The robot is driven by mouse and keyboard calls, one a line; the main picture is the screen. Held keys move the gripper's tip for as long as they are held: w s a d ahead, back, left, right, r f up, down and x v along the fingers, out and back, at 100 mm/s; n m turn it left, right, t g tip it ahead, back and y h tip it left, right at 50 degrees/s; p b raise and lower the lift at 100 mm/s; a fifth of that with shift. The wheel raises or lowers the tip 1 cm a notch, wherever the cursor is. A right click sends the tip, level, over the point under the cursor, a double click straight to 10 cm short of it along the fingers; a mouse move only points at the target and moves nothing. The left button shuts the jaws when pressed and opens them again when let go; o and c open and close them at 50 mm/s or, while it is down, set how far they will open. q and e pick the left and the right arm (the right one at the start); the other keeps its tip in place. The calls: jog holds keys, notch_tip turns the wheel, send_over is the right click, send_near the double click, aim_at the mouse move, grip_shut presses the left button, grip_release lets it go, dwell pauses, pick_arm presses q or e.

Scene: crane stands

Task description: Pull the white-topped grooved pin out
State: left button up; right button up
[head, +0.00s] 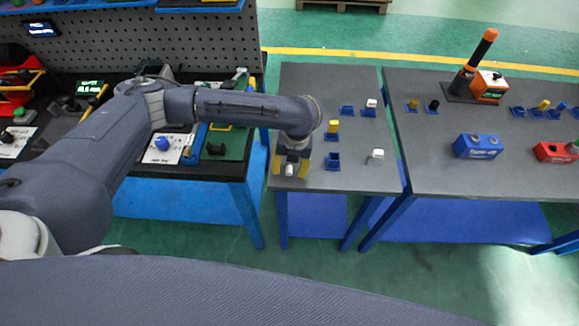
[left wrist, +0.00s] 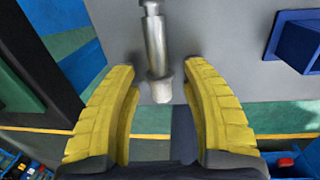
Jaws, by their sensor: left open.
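My left gripper (head: 290,172) is over the left front part of the middle table with its yellow fingers pointing down. In the left wrist view the fingers (left wrist: 160,75) are apart. A silver-grey pin (left wrist: 156,45) with a narrow neck and a pale end shows between and beyond them, with gaps on both sides. Its pale end also shows between the fingers in the head view (head: 289,170). A white-topped piece (head: 371,103) stands in a blue holder at the back right of this table. Grooves on it are too small to tell. My right gripper is out of view.
A blue holder (head: 332,161) is right of my gripper, also in the wrist view (left wrist: 298,42). A yellow-topped piece (head: 333,126) and a white piece (head: 376,154) stand nearby. The right table holds a blue block (head: 478,146) and an orange-handled device (head: 488,87).

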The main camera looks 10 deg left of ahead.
pick_arm(q)
grip_shut()
dwell(0.4)
jog(key=s+d, duration=0.1)
jog(key=s, duration=0.8)
jog(key=shift+s+d, duration=0.35)
dwell(1.4)
dwell(0.4)
